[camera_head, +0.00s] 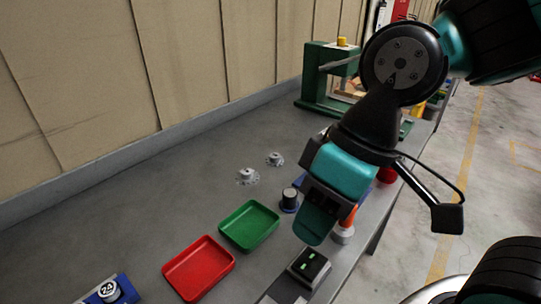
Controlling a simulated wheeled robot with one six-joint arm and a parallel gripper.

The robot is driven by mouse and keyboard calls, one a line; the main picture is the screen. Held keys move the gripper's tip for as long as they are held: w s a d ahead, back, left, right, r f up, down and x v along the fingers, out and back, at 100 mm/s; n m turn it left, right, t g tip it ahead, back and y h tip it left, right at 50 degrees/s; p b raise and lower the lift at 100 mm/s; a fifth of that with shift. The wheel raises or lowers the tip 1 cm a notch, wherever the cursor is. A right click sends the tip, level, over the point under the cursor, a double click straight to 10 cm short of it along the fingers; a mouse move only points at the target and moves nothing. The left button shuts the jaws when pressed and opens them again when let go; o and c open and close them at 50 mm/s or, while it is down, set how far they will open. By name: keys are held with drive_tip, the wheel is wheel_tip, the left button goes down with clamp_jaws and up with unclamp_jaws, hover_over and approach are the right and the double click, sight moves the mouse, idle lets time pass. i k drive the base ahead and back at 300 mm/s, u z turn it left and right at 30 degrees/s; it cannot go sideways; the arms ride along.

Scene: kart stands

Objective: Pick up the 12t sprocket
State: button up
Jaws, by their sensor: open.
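Two small grey toothed parts that look like sprockets lie on the grey bench: one nearer (246,176) and one farther (275,159), each with a raised hub. I cannot tell from their size which one is the 12t sprocket. My gripper (318,222) is open and hangs above the bench's right side, to the right of both sprockets and apart from them. Its inner faces are mostly hidden, and I see nothing held in it.
A green tray (248,226) and a red tray (198,268) lie nearer. A dark cylinder on a blue base (289,200) stands close left of my gripper. A grey box with green lights (309,265) is below. A blue stand marked 24 (107,291) is front left. A green press (323,70) stands behind.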

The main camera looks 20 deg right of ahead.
sight(275, 159)
drive_tip(key=u, duration=3.4)
drive_tip(key=k, duration=1.25)
drive_tip(key=z, duration=2.05)
drive_tip(key=i, duration=0.5)
drive_tip(key=u, duration=0.15)
